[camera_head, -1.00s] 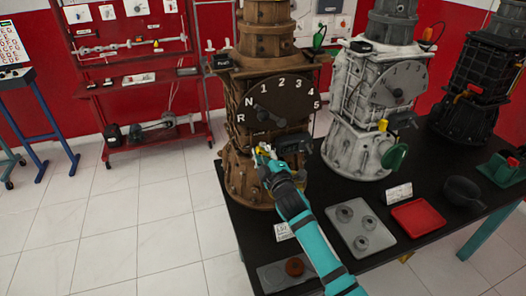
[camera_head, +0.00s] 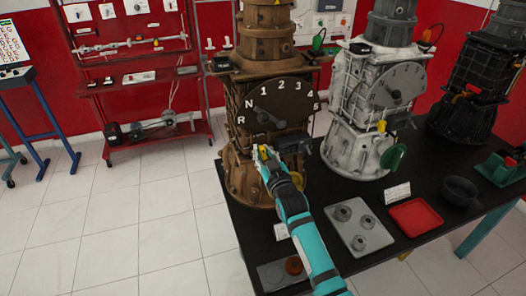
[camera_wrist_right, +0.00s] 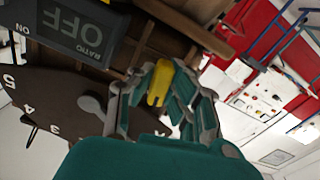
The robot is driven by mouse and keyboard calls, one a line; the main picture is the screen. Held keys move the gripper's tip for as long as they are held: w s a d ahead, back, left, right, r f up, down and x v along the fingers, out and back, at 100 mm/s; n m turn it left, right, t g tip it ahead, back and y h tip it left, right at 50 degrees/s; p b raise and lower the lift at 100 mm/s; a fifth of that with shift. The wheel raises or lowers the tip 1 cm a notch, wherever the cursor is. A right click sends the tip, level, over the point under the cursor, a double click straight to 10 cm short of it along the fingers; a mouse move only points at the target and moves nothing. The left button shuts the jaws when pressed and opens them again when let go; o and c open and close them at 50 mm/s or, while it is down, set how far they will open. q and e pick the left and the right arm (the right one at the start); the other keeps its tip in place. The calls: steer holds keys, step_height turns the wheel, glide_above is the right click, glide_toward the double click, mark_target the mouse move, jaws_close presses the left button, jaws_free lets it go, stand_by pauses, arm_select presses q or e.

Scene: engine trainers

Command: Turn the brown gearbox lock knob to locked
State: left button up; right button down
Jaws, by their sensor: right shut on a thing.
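The brown gearbox (camera_head: 238,170) stands upright on the black table, with a dark dial plate (camera_head: 285,97) numbered R, N and 1 to 5 on its front. A small yellow lock knob (camera_head: 263,153) shows low on its front, below the dial. My right gripper (camera_head: 262,155) is shut on this knob. In the right wrist view, the yellow knob (camera_wrist_right: 158,82) sits between the fingers of the gripper (camera_wrist_right: 160,90), which partly cover it. Its lock marking is not readable. My left gripper is not in view.
A dark box marked RATIO OFF/ON (camera_wrist_right: 75,30) is close beside the gripper. A white gearbox (camera_head: 350,125) with a green handle stands to the right. A grey tray with rings (camera_head: 352,245) and a red tray (camera_head: 417,217) lie in front.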

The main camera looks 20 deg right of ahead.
steer(key=shift+f+m, duration=0.15)
steer(key=shift+m, duration=0.95)
steer(key=c, duration=1.3)
jaws_free()
steer(key=s, duration=1.2)
steer(key=shift+s+d, duration=0.1)
steer(key=shift+d, duration=0.1)
